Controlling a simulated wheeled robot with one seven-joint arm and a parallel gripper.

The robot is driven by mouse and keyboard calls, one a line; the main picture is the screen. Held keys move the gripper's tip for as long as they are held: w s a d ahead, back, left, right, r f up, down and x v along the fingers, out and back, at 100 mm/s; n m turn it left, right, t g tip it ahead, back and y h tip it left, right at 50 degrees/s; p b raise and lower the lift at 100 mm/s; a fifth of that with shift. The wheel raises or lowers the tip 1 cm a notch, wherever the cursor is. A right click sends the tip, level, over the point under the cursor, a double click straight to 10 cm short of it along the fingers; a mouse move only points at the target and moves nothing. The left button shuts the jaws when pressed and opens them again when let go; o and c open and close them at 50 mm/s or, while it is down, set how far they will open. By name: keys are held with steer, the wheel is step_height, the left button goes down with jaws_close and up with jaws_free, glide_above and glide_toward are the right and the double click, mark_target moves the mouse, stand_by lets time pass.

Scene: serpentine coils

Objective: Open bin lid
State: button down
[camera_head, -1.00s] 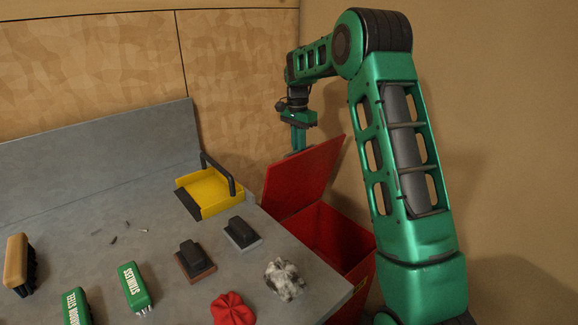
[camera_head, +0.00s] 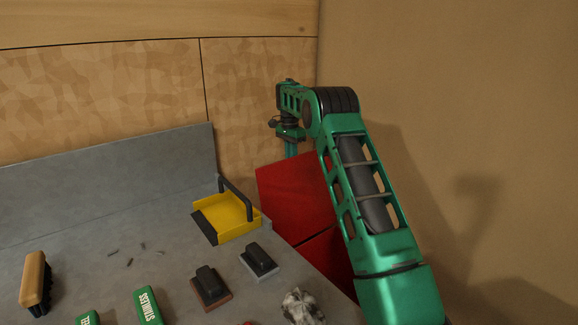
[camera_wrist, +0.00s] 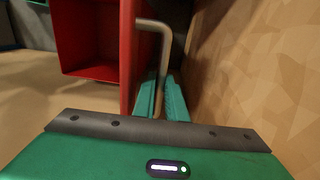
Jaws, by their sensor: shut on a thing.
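The red bin (camera_head: 328,252) stands at the right end of the workbench, partly hidden behind my arm. Its red lid (camera_head: 292,194) is raised and stands steeply at the back of the bin. In the wrist view the lid (camera_wrist: 127,55) shows edge-on, with the open red bin (camera_wrist: 88,35) to its left. A pale bent handle (camera_wrist: 154,24) sticks out from the lid. My gripper (camera_wrist: 163,90) is shut on this handle, with a finger on each side of it. In the head view my gripper (camera_head: 291,150) is behind the lid's upper edge, its tips hidden.
The wooden wall (camera_wrist: 255,65) is close beside my gripper. A plain wall rises at right.

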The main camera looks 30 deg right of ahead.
steer(key=shift+w+a+r, duration=0.2)
steer(key=shift+w+a, duration=0.15)
steer(key=shift+w, duration=0.25)
steer(key=c, duration=1.8)
jaws_free()
steer(key=shift+w+a+f, duration=0.15)
steer(key=shift+w, duration=0.05)
steer(key=shift+s, duration=0.1)
steer(key=shift+s+f, duration=0.1)
steer(key=r, duration=0.7)
steer(key=w+r, duration=0.1)
steer(key=r, duration=0.3)
